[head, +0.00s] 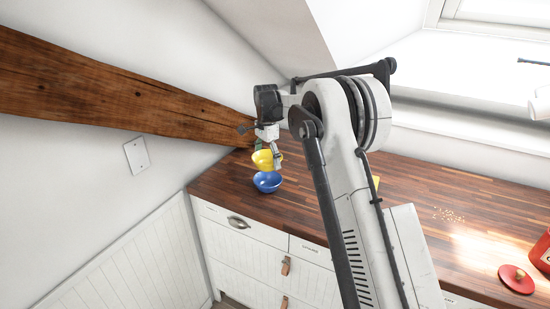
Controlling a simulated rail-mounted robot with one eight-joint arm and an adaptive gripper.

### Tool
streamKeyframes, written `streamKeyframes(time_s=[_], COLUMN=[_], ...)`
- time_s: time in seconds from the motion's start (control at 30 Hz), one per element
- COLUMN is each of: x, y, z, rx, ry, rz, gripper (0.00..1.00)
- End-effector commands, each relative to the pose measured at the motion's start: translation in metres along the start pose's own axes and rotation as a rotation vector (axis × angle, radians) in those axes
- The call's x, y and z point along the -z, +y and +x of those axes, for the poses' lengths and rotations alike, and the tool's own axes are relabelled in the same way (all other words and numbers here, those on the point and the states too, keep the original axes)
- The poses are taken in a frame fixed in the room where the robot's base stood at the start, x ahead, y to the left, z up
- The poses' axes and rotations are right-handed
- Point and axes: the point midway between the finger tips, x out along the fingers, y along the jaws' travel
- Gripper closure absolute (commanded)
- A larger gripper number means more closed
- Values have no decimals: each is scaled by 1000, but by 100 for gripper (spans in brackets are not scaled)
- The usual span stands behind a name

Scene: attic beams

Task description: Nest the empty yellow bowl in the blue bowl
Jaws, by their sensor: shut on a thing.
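The yellow bowl (262,160) is held by my gripper (268,153) above the counter, slightly tilted. My gripper is shut on the yellow bowl's rim. The blue bowl (267,183) stands on the wooden counter near its front left corner, just below the yellow bowl in the picture. The yellow bowl looks apart from the blue bowl, though the gap between them is hard to judge from this view. The inside of the blue bowl shows only in part.
The wooden counter (420,200) runs to the right. Scattered crumbs (448,215), a red lid (516,279) and a red container (541,254) are at the right. A wooden beam (110,95) slopes down to the back corner. My arm hides part of the counter.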

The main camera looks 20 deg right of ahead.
Motion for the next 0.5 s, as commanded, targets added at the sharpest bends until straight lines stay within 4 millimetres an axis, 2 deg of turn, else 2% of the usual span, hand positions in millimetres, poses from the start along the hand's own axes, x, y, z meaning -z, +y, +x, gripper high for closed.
streamKeyframes(time_s=[0.27,0.5], x=[-1,0], y=[-1,-1], z=[10,27], rx=[0,0], ry=[0,0], rz=[-2,-1], gripper=[45,45])
